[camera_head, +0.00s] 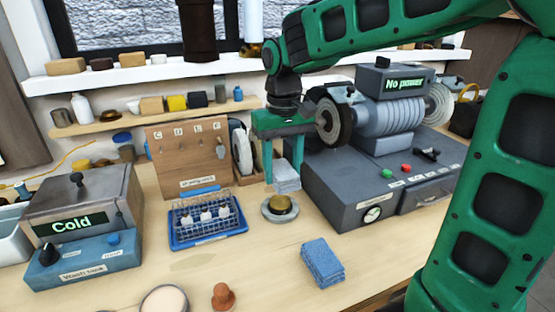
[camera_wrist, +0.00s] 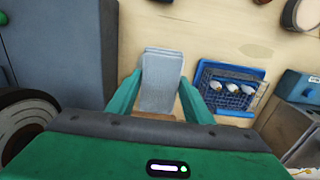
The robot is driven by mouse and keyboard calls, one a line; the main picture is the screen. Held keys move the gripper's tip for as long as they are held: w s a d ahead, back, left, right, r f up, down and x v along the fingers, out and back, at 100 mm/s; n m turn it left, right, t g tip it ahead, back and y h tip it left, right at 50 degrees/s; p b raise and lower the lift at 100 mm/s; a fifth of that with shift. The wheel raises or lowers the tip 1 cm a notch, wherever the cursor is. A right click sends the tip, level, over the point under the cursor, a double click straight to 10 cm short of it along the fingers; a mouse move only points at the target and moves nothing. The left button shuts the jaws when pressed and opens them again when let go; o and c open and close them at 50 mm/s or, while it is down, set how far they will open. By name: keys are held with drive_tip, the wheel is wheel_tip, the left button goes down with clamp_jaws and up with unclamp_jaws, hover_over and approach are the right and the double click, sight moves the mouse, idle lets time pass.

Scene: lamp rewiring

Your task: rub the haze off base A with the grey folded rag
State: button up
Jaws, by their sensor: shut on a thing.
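In the wrist view the rag (camera_wrist: 161,82) sits between the fingertips as a pale layered block. A round piece with a dull brass top on a grey disc (camera_head: 281,207) stands on the bench just below and in front of the rag. It appears to be base A, but I can read no label on it. The rag looks close to its far edge; I cannot tell whether they touch. The base does not show in the wrist view.
A grey machine (camera_head: 345,190) marked "No power" stands close on the right. A blue tray (camera_head: 210,238) with a wire rack is on the left, before a wooden board (camera_head: 165,165). A blue folded cloth (camera_head: 322,262) lies in front. The bench between tray and cloth is clear.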

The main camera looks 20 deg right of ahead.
drive_tip(key=shift+s+r, duration=0.1)
drive_tip(key=s+r, duration=0.4)
drive_tip(key=s, duration=0.1)
drive_tip(key=shift+s+r, duration=0.4)
idle(0.7)
